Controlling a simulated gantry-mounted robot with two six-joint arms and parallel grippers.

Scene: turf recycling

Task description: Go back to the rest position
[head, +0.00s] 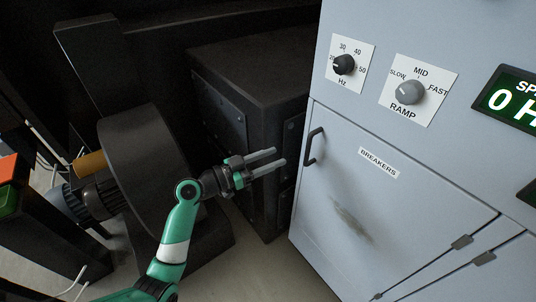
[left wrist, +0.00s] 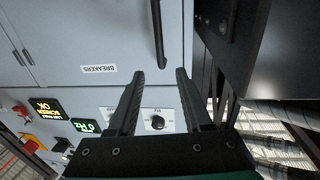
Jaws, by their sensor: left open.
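My left gripper (head: 267,162) is open and empty in the head view. It is held in front of a black box-shaped unit, just left of the grey cabinet's breaker door handle (head: 314,146). In the left wrist view its two fingers (left wrist: 158,98) are apart with nothing between them. The handle also shows in the left wrist view (left wrist: 158,32), ahead of the fingers, and they do not grip it. The door labelled BREAKERS (head: 401,200) looks shut. My right gripper is in neither view.
The grey cabinet carries a black Hz knob (head: 344,65), a grey ramp knob (head: 410,92) and a green-lit speed display (head: 511,98). The black unit (head: 259,82) stands behind my gripper. A dark round machine housing (head: 143,170) is at the left. Some bare floor (head: 262,262) shows below.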

